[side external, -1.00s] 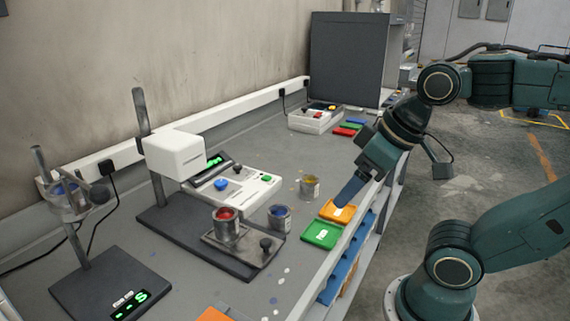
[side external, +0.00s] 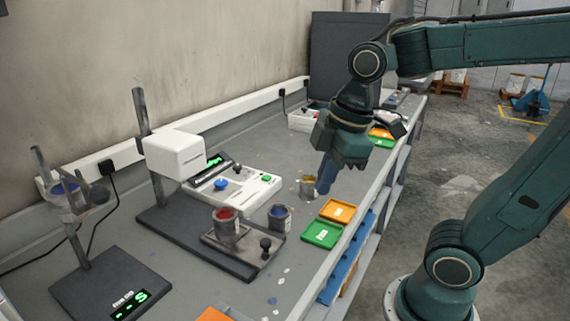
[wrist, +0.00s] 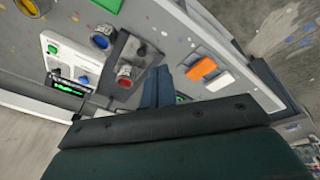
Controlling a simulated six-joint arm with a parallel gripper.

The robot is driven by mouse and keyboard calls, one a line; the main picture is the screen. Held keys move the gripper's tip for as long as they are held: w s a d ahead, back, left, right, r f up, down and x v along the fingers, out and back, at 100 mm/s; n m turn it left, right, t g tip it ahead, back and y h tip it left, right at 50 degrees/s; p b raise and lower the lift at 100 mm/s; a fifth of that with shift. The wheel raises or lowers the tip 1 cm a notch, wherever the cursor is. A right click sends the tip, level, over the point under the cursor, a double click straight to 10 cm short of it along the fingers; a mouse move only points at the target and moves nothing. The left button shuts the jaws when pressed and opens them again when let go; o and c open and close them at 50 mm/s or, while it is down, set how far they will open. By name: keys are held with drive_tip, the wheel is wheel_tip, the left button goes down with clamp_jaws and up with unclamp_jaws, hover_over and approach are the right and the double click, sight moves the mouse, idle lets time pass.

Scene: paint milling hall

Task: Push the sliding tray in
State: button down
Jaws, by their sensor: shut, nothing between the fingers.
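The sliding tray (side external: 212,239) is a grey metal plate with a black upright knob (side external: 265,244) on its right end. It sits on the dark base of the white-headed machine (side external: 177,155), out to the right of the head. An open can of red paint (side external: 227,227) stands on it. The tray (wrist: 122,48) and the can (wrist: 124,76) also show in the wrist view, left of the fingers. My gripper (side external: 324,186) is shut and empty, pointing down beyond the tray, by the yellow paint can. Its blue fingers (wrist: 158,88) show in the wrist view.
A blue paint can (side external: 279,217) stands close behind the tray, and a yellow paint can (side external: 308,187) is farther back. A white control panel (side external: 245,188) stands behind the machine.

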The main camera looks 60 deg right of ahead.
drive_tip(key=w+a+f+n+g, duration=0.1)
drive_tip(key=w+f+n+g, duration=0.3)
drive_tip(key=n, duration=0.6)
drive_tip(key=n+g+y, duration=0.1)
drive_tip(key=n+g, duration=0.1)
drive_tip(key=n, duration=0.9)
hover_over(270, 256)
drive_tip(key=shift+w+d+x, duration=0.15)
drive_tip(key=shift+x, duration=0.8)
drive_tip(key=shift+w+d+x, duration=0.15)
drive_tip(key=shift+x, duration=0.8)
drive_tip(key=shift+a+f, duration=0.1)
drive_tip(key=shift+f, duration=0.15)
drive_tip(key=x, duration=0.9)
drive_tip(key=shift+s+f, duration=0.1)
drive_tip(key=shift+s, duration=0.15)
drive_tip(key=shift+w+f, duration=0.1)
drive_tip(key=shift+f, duration=0.2)
drive_tip(key=shift+w+d+f, duration=0.1)
drive_tip(key=shift+w+d, duration=0.3)
drive_tip(key=shift+w, duration=0.4)
drive_tip(key=shift+w+d+f, duration=0.15)
drive_tip(key=shift+w+d, duration=0.3)
drive_tip(key=shift+w, duration=0.35)
